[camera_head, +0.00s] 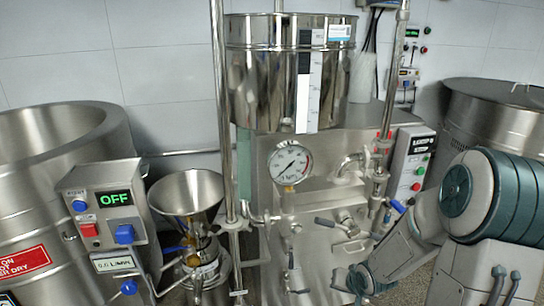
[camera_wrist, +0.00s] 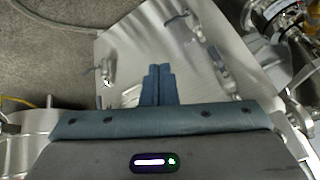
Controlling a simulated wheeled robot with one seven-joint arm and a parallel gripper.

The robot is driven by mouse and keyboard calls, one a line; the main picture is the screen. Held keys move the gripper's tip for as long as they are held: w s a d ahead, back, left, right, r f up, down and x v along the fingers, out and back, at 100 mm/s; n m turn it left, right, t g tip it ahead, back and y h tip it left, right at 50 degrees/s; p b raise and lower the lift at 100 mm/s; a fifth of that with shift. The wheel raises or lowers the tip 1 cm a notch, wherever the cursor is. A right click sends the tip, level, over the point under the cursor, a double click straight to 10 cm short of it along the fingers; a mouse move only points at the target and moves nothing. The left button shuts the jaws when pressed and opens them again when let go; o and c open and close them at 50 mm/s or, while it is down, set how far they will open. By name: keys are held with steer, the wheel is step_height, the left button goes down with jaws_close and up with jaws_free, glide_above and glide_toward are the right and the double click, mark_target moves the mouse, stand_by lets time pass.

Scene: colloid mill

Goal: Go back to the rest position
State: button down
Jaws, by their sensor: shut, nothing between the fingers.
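My gripper (camera_wrist: 158,72) shows in the wrist view with its two blue-grey fingers pressed together and nothing between them. It points at a metal panel (camera_wrist: 210,50) of the machine and the grey floor. In the head view my arm comes in from the right and reaches down to the left. Its end (camera_head: 358,281) is low, in front of the steel machine body (camera_head: 330,262), below its valve handles. The fingertips are too small there to make out. I cannot tell if the gripper touches anything.
A steel hopper (camera_head: 262,90) and pressure gauge (camera_head: 290,163) stand at the centre. A funnel mill (camera_head: 187,192) is left of them. A control box reading OFF (camera_head: 112,206) is on the left vat (camera_head: 25,180). Another vat (camera_head: 500,112) stands at the right. Valve handles (camera_head: 345,226) project near my arm.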

steer(key=s+r+n+g+h+p, duration=0.1)
steer(key=s+r+p, duration=0.2)
steer(key=r, duration=0.6)
steer(key=s+r+g+h+p, duration=0.15)
steer(key=s+r+p, duration=0.25)
steer(key=r, duration=0.5)
steer(key=s+a+r+p, duration=0.2)
steer(key=s+r+p, duration=0.1)
steer(key=s+r, duration=0.3)
steer(key=s+a+r+n+y+p, duration=0.1)
steer(key=s+a+r+p, duration=0.1)
steer(key=s+r, duration=0.4)
step_height(320, 180, up, 3)
steer(key=shift+a+f+n+g+p, duration=0.1)
steer(key=shift+a+n+g+p, duration=0.25)
steer(key=shift+a+p, duration=0.1)
